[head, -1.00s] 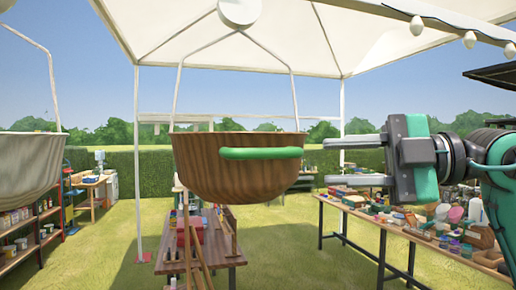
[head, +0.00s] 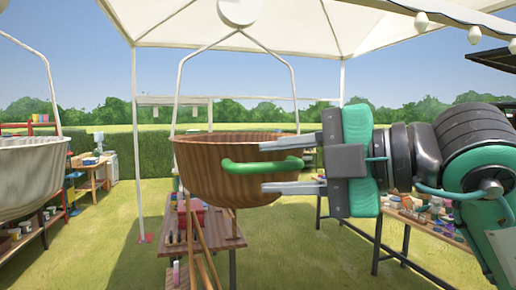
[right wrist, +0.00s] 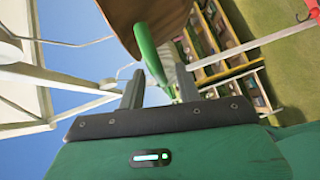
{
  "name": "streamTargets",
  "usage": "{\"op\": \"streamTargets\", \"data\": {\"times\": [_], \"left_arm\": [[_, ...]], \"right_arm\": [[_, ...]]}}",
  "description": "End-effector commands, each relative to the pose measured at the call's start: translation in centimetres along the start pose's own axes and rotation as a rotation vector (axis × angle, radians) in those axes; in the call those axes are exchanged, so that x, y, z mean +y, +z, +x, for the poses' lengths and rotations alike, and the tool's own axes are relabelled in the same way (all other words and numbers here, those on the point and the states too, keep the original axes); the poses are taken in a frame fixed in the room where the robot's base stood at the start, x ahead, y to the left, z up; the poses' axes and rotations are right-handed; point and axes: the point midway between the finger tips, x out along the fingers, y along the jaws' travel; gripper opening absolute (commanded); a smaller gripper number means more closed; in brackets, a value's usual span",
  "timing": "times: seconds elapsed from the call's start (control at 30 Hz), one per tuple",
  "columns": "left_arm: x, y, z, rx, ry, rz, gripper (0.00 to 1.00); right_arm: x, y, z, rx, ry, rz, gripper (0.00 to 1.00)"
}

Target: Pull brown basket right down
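The brown basket (head: 205,172) hangs in the middle of the head view from white rods under a round white fixture. A green handle (head: 238,167) runs along its front. My right gripper (head: 262,167) is open, with its fingers pointing left. One finger is above the right end of the handle and one below it in the head view. In the right wrist view the basket (right wrist: 150,15) is at the top, and the green handle (right wrist: 148,50) reaches down between the two open fingers (right wrist: 158,92). Contact with the handle cannot be told. My left gripper is not in view.
A pale basket (head: 30,175) hangs at the left. A wooden table (head: 225,243) with tools stands below the brown basket. Another table (head: 420,230) with many small items is at the right. White canopy poles (head: 135,160) stand around, with grass between.

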Motion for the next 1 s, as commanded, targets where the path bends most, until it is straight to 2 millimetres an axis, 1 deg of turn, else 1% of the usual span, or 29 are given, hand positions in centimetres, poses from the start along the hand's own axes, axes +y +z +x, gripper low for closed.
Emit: {"op": "streamTargets", "data": {"times": [0.03, 0.1, 0.23, 0.4, 0.6, 0.77, 0.8, 1.0], "left_arm": [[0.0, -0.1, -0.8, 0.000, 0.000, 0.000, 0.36], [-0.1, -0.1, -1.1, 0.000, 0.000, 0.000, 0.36], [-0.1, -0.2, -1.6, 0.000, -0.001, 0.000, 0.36], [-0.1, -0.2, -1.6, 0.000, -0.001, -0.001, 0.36], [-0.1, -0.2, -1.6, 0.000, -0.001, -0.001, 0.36], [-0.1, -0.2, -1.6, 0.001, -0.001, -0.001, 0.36], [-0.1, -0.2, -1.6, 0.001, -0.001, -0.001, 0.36], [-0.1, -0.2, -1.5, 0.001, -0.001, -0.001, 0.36]], "right_arm": [[0.3, -0.1, 0.8, 0.003, -0.001, 0.001, 0.34], [0.3, -0.1, 1.8, 0.001, -0.001, 0.001, 0.34], [0.1, -0.1, 3.0, 0.002, 0.000, 0.000, 0.34], [0.0, 0.0, 3.5, 0.001, 0.001, -0.001, 0.34], [0.0, 0.0, 3.5, 0.000, 0.001, 0.000, 0.34], [0.0, 0.0, 3.5, 0.001, 0.001, 0.000, 0.03], [0.0, 0.0, 3.5, 0.001, 0.001, -0.001, 0.00], [-0.1, 0.0, 3.5, 0.001, 0.000, -0.001, 0.00]]}}
